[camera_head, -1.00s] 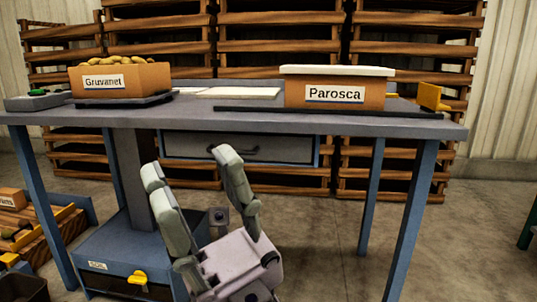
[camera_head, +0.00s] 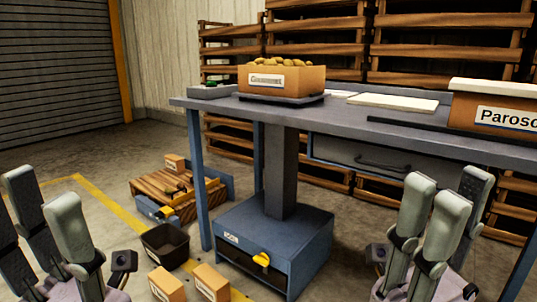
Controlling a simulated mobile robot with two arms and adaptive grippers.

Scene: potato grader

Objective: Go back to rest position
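My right gripper (camera_head: 448,192) stands at the lower right in the head view, fingers up and spread, with nothing between them. It shows in front of the grey table (camera_head: 350,130). My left gripper (camera_head: 42,200) is at the lower left edge, also with its fingers up, apart and empty. Part of it is cut off by the picture edge. Neither gripper appears to touch anything.
A box of potatoes (camera_head: 288,80) sits on a dark scale on the table, and a lidded Parosca box (camera_head: 495,112) is at right. Below are a blue cabinet (camera_head: 265,245), a black bin (camera_head: 166,246), small cartons (camera_head: 212,283) and a pallet (camera_head: 165,200). Open floor lies at left.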

